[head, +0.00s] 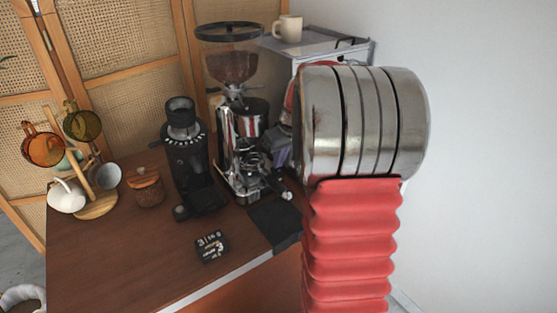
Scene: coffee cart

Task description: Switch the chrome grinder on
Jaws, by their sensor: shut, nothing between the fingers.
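The chrome grinder (225,155) stands at the back right of the wooden counter. It has a clear hopper (230,68) with beans under a dark round lid. Its shiny body mirrors red and white stripes. My arm fills the right of the head view and covers the area just right of the grinder. A grey part that looks like my gripper (279,146) shows past the arm's left edge, close to the grinder's right side. It is shut and holds nothing. The fingertips are hard to make out, and I cannot tell whether they touch the grinder. I cannot make out the switch.
A black grinder (185,155) stands left of the chrome one. A wooden-lidded jar (147,188) and a cup tree (97,206) are further left. A beige mug (289,28) stands on a raised tray behind.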

